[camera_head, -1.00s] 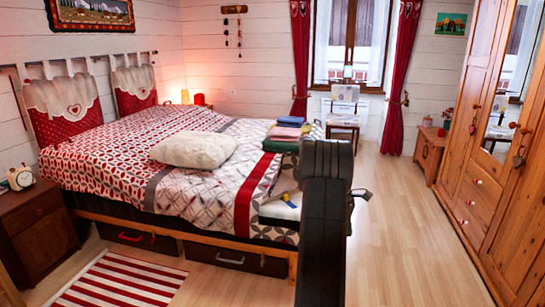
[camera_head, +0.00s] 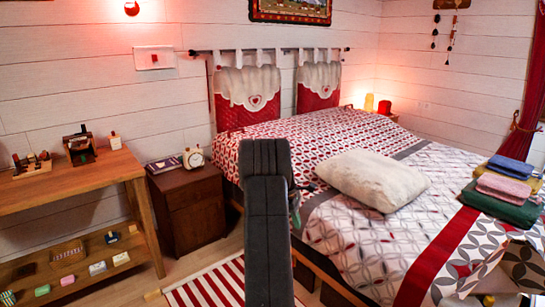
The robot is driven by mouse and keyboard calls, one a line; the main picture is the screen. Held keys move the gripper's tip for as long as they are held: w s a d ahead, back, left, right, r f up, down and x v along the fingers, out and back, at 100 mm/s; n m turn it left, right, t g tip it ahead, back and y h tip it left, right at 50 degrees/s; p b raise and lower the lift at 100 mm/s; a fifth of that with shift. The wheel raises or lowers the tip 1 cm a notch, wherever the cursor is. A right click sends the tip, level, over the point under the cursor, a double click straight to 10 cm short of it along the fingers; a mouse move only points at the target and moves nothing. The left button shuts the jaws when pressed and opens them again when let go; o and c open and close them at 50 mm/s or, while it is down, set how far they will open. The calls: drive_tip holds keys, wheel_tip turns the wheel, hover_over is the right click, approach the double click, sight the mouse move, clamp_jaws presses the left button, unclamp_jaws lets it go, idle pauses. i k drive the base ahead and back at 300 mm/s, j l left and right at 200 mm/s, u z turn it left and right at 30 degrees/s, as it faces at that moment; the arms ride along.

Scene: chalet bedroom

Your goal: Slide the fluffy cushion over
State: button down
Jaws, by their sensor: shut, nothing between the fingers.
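The fluffy cushion (camera_head: 372,179) is cream-white and lies flat on the bed, on the patterned red, white and grey cover (camera_head: 345,232). It is right of the picture's middle, with nothing touching it from above. My dark grey arm stands upright in front of the bed, to the left of the cushion and apart from it in the picture.
Folded blue, pink and green cloths (camera_head: 508,182) are stacked right of the cushion. A dark nightstand (camera_head: 190,210) with a clock (camera_head: 194,157) stands left of the bed. A wooden shelf unit (camera_head: 75,188) holds small items at left. A red-striped rug (camera_head: 210,287) lies on the floor.

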sight(385, 184)
drive_tip(key=i+j+u, duration=0.3)
drive_tip(key=i, duration=0.5)
drive_tip(key=i+l+u, duration=0.15)
drive_tip(key=i+u, duration=0.15)
drive_tip(key=i, duration=0.55)
drive_tip(key=i+z, duration=0.45)
drive_tip(key=i+j+z, duration=0.1)
drive_tip(key=i+z, duration=0.2)
drive_tip(key=z, duration=0.2)
drive_tip(key=i+j+z, duration=0.25)
drive_tip(key=i+z, duration=0.2)
drive_tip(key=i+j+z, duration=0.25)
drive_tip(key=z, duration=0.25)
drive_tip(key=j, duration=0.1)
